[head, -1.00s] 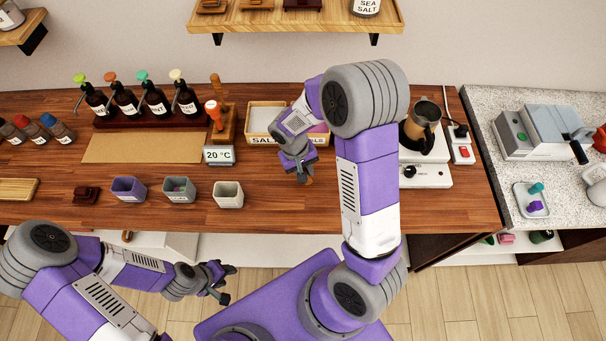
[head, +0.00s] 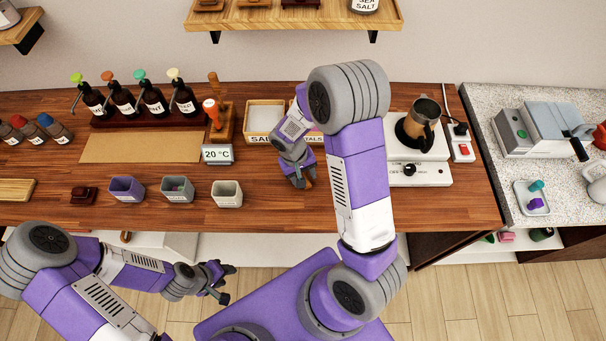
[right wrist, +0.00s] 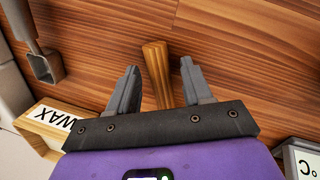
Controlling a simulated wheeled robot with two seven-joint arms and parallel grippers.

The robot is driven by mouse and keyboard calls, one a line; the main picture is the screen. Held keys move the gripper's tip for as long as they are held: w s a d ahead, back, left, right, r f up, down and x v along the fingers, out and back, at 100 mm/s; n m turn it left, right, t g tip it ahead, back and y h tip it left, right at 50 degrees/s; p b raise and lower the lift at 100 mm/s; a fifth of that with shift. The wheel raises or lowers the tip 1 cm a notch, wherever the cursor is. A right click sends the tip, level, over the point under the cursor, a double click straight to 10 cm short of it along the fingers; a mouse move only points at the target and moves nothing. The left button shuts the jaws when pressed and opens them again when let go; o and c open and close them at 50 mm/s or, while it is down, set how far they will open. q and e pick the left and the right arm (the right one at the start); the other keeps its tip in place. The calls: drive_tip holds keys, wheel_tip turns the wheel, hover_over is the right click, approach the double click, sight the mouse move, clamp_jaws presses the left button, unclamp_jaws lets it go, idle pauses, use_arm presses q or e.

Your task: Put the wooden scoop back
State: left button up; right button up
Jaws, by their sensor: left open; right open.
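The wooden scoop appears in the right wrist view as a brown wooden handle (right wrist: 157,68), lying between the spread fingers; the rest of it is hidden behind my gripper's palm. My right gripper (head: 303,184) is open over the table in front of the labelled bins, and its fingers (right wrist: 158,85) are on either side of the handle, with gaps visible. My left gripper (head: 228,283) is open and empty in front of the table's front edge.
The 20 °C display (head: 218,155) and a white cup (head: 228,199) are to the left. The hotplate (head: 425,174) is to the right.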

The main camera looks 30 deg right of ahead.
use_arm(q)
drive_tip(key=shift+r, duration=0.15)
use_arm(e)
drive_tip(key=shift+r, duration=0.15)
use_arm(q)
drive_tip(key=shift+r+p, duration=0.7)
drive_tip(key=shift+p, duration=0.1)
use_arm(e)
wheel_tip(320, 180, up, 12)
drive_tip(key=w+a, duration=0.1)
drive_tip(key=shift+w+a, duration=0.15)
drive_tip(key=shift+a, duration=0.25)
use_arm(q)
drive_tip(key=shift+s, duration=0.1)
